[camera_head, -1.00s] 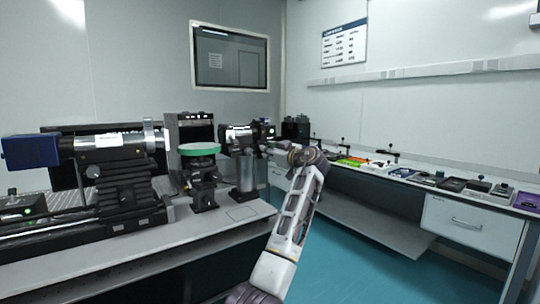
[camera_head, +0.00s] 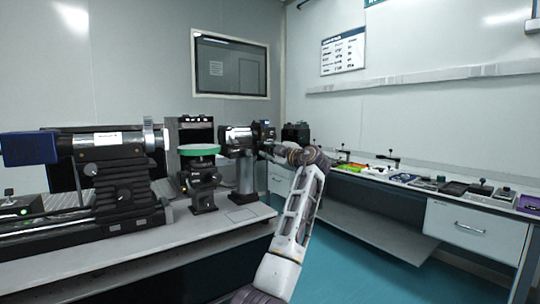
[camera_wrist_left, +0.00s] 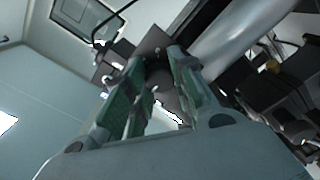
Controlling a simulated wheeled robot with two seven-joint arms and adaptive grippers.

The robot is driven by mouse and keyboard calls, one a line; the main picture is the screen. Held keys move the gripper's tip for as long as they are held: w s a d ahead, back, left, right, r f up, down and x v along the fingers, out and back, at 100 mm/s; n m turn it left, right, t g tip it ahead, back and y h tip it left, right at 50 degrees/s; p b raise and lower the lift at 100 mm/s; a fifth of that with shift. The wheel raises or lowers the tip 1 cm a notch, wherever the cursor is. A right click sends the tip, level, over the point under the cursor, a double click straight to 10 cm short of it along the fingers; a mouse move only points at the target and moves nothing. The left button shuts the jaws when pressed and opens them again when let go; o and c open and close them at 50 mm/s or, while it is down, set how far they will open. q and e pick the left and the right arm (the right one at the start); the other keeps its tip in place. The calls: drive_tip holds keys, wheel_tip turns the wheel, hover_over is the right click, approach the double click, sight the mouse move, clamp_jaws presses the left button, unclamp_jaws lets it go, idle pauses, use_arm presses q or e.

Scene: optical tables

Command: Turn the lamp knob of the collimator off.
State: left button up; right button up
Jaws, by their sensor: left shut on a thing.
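The collimator (camera_head: 238,138) is a dark and silver horizontal tube on a post near the far end of the left bench. Its dark lamp end (camera_head: 265,128) points right. My left gripper (camera_head: 263,147) is at that end, small and partly hidden by its own wrist. In the left wrist view, its green-padded fingers (camera_wrist_left: 156,68) are shut on a small dark part, seemingly the lamp knob (camera_wrist_left: 160,80). The silver tube (camera_wrist_left: 232,40) passes close at the upper right. The knob's setting cannot be read. My right gripper is not in view.
A round green-topped stage (camera_head: 198,150) stands left of the collimator. A larger blue-ended instrument (camera_head: 28,148) fills the bench's left side. A bench (camera_head: 440,196) with several small items runs along the right wall. Teal floor is clear between the benches.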

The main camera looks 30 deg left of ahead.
use_arm(q)
drive_tip(key=shift+f, duration=0.3)
drive_tip(key=o, duration=1.1)
drive_tip(key=shift+w, duration=0.1)
drive_tip(key=shift+c, duration=0.2)
drive_tip(key=shift+r, duration=0.15)
drive_tip(key=shift+d, duration=0.15)
drive_tip(key=v, duration=1.2)
